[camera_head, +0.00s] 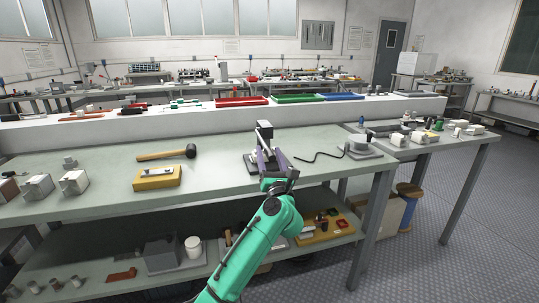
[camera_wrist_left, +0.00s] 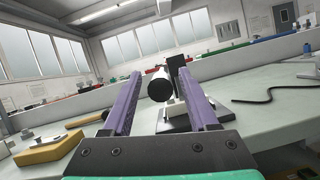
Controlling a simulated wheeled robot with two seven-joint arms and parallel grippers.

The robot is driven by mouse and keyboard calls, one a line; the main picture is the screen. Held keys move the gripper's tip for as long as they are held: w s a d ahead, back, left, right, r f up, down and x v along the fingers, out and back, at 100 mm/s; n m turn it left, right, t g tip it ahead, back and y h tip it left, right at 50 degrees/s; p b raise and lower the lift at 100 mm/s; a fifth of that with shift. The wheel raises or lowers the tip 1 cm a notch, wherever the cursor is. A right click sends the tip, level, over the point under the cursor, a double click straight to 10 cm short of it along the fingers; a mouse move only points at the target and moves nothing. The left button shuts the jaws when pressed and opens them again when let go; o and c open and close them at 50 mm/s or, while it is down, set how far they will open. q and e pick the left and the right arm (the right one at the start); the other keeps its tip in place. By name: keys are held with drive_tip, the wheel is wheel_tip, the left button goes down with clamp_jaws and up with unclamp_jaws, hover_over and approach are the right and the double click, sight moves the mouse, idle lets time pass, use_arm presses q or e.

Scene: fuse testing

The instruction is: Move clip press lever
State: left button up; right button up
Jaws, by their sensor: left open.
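The clip press (camera_head: 264,132) stands on the bench with its black upright and dark base, partly hidden behind my gripper. In the left wrist view its upright (camera_wrist_left: 176,63) rises behind a round black end (camera_wrist_left: 160,88), which looks like the end of its lever. My left gripper (camera_head: 269,158) is at the press, its purple fingers pointing away from me. It is open. In the wrist view its fingers (camera_wrist_left: 160,76) stand on either side of the black end, with visible gaps. I cannot tell how deep the end sits between them. My right gripper is not in view.
A mallet (camera_head: 167,154) and a yellow block with a metal part (camera_head: 157,178) lie left of the press. A black cable (camera_head: 322,156) runs to a grey device (camera_head: 363,148) on the right. A raised white ledge (camera_head: 75,135) bounds the bench behind.

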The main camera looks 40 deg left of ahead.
use_arm(q)
drive_tip(key=shift+c, duration=0.2)
clamp_jaws()
idle(1.1)
